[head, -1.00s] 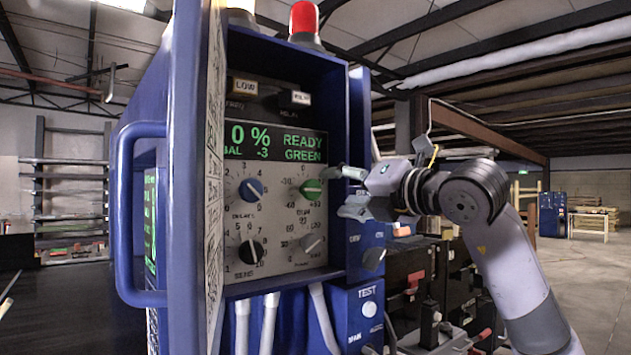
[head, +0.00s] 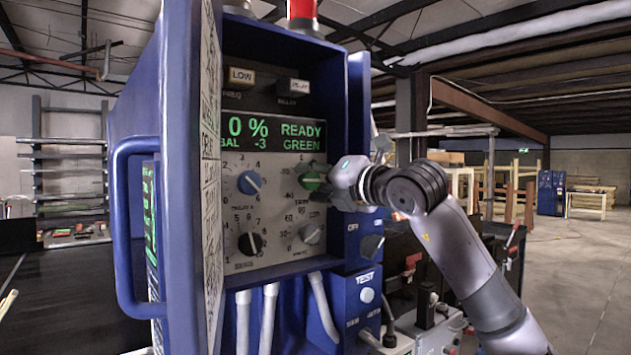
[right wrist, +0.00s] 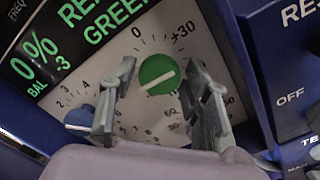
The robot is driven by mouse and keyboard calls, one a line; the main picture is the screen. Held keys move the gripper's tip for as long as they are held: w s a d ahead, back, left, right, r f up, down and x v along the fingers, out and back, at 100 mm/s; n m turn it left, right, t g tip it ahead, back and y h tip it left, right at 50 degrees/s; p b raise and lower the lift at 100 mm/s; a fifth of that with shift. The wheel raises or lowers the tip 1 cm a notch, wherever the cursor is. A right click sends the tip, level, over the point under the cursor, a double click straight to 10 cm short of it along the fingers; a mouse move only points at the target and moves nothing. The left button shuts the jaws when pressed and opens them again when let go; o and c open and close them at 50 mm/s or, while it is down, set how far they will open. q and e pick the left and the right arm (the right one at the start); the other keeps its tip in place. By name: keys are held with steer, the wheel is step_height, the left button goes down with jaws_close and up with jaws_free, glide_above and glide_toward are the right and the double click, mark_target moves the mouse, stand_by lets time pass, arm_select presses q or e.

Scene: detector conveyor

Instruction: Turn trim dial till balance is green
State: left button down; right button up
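The green trim dial (head: 312,181) is on the grey panel (head: 275,255), upper right of its knobs. In the right wrist view the dial (right wrist: 158,74) sits between my right gripper's fingers, its white line slanting slightly up to the right. The right gripper (head: 322,188) is open at the dial, with a gap visible on the left side; contact on the right side cannot be told. The display (head: 275,133) shows 0 %, READY, BAL -3 and GREEN in green letters. My left gripper is not in view.
A blue knob (head: 249,182), a black knob (head: 250,243) and a grey knob (head: 311,233) are close by. The blue cabinet's open door with a handle (head: 125,230) stands to the left. A TEST button (head: 367,295) is at lower right.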

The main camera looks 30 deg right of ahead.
steer(key=c, duration=0.8)
steer(key=shift+a+f+m+b, duration=0.1)
steer(key=shift+m+b, duration=0.3)
steer(key=shift+b, duration=0.25)
steer(key=o, duration=1.1)
steer(key=shift+o, duration=0.2)
steer(key=s+d, duration=0.1)
steer(key=s, duration=1.1)
